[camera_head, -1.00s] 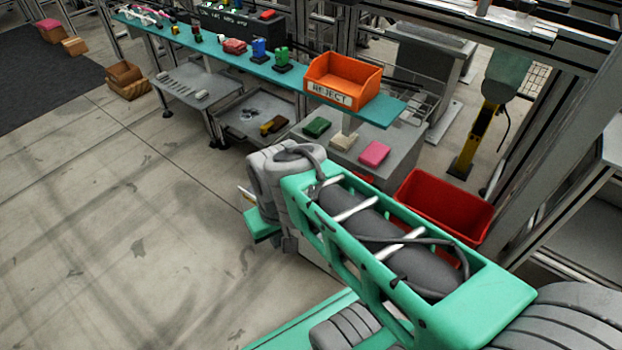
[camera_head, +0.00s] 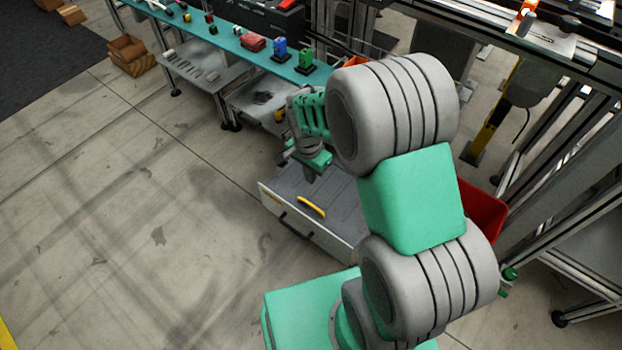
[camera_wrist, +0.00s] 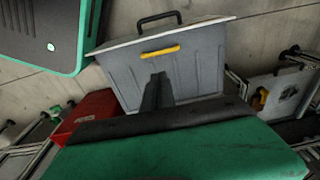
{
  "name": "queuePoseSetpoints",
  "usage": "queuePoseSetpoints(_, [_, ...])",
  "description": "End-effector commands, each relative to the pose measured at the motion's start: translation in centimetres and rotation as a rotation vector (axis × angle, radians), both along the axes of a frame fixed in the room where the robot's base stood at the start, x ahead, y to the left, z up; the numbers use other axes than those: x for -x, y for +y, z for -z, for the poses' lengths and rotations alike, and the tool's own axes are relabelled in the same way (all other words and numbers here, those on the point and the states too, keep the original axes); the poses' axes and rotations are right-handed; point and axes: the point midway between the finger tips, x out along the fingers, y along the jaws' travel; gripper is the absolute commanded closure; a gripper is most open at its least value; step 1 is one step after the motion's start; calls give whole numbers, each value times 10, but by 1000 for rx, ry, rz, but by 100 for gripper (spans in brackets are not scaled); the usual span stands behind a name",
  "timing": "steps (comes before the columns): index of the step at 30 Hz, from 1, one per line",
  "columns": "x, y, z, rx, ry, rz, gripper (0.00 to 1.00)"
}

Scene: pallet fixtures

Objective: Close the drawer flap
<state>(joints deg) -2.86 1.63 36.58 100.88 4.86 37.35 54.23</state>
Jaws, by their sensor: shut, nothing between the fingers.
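A grey drawer with a pale front (camera_head: 305,230) and a black handle (camera_head: 296,228) stands pulled out at floor level in the head view. A yellow grip (camera_head: 312,207) lies inside its outline on a grey ribbed panel (camera_head: 340,204). The wrist view shows the same panel (camera_wrist: 195,75), the yellow grip (camera_wrist: 160,52) and the black handle (camera_wrist: 159,18) beyond it. I cannot tell whether this panel is the flap or the drawer's floor. My gripper (camera_wrist: 158,80) is shut and empty, and its fingers overlap the panel in the wrist view; contact is unclear. My arm hides the drawer's rear.
A red bin (camera_head: 484,212) stands right of the drawer, partly behind my arm. A teal shelf (camera_head: 232,42) with small parts runs along the back, above low grey tables (camera_head: 200,68). Metal framing (camera_head: 560,140) stands at the right. The floor left of the drawer is clear.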

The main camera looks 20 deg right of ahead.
Motion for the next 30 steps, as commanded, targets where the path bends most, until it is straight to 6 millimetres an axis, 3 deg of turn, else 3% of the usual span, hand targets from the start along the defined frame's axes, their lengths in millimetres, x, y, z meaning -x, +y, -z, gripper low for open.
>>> queuePoseSetpoints(3, [0, -1, 31, 0, 5, -3, 100])
queuePoseSetpoints(15, [-6, -5, 112, -1, 2, -7, 100])
queuePoseSetpoints(20, [-7, -6, 125, -1, 2, -8, 100])
queuePoseSetpoints(30, [-7, -6, 125, 0, 1, -8, 100])
